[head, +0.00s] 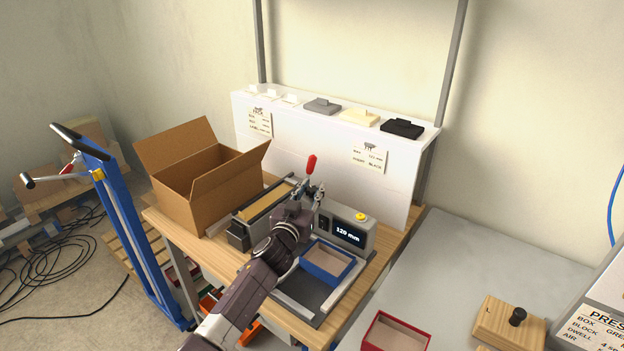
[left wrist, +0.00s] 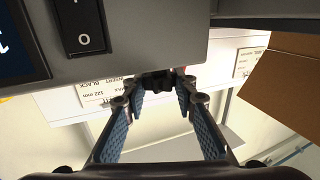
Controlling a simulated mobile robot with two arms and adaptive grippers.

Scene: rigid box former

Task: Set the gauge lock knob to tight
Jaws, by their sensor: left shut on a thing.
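The gauge (head: 345,228) is a grey box with a yellow button on top and a screen that reads 120 mm. It stands at the back of the workbench in the head view. Its grey housing (left wrist: 140,55) fills the top of the left wrist view, with a rocker switch on it. A small black knob (left wrist: 157,82) sits at the housing's lower edge. My left gripper (head: 314,194) is at the gauge's left side, and in the left wrist view its fingertips (left wrist: 160,88) are closed around the knob. The knob's setting cannot be read. My right gripper is not in view.
An open cardboard box (head: 205,185) is to the left. A blue box (head: 327,262) lies in front of the gauge. A white panel (head: 320,150) rises behind. The grey table (head: 440,260) has free room.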

